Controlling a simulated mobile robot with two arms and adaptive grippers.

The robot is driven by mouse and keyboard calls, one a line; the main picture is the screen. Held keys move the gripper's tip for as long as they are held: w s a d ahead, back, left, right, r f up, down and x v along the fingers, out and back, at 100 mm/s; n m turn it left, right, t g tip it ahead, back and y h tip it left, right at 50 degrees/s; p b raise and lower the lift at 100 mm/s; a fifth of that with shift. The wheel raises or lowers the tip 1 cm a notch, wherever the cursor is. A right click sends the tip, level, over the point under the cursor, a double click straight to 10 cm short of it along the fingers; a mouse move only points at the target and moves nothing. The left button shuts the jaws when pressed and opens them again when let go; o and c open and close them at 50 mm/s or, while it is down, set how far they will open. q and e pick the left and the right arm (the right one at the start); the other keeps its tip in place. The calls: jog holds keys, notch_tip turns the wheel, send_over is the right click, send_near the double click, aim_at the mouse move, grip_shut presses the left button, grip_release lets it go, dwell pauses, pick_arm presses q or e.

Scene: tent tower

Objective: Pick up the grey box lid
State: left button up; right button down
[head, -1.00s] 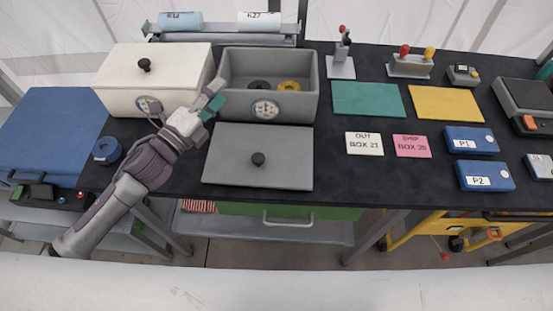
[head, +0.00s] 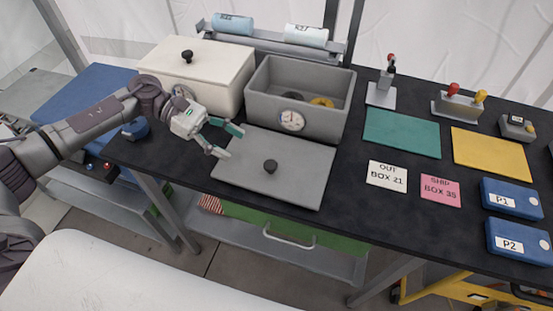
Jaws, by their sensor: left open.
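The grey box lid (head: 292,177) lies flat on the dark table in front of the open grey box (head: 308,122). A dark round knob (head: 270,166) stands at its middle. My left gripper (head: 232,143) is open and empty, with its fingers pointing right over or beside the lid's back left corner, left of the knob. I cannot tell whether a fingertip touches the lid. My right gripper is not in view.
A lidded white box (head: 200,75) stands behind my left gripper. The grey box holds a dark ring and a yellow ring (head: 322,102). Cards (head: 387,176) and a green mat (head: 401,133) lie right of the lid. The table's front edge runs close to the lid.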

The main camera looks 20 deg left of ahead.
aim_at(268, 163)
pick_arm(q)
jog(key=x, duration=0.2)
jog(key=shift+d+p, duration=0.3)
jog(key=shift+d, duration=0.15)
jog(key=shift+d+f, duration=0.15)
jog(key=shift+d, duration=0.1)
jog(key=p+x, duration=0.3)
jog(key=x, duration=0.2)
jog(key=shift+d+f, duration=0.15)
jog(key=shift+f, duration=0.1)
grip_shut()
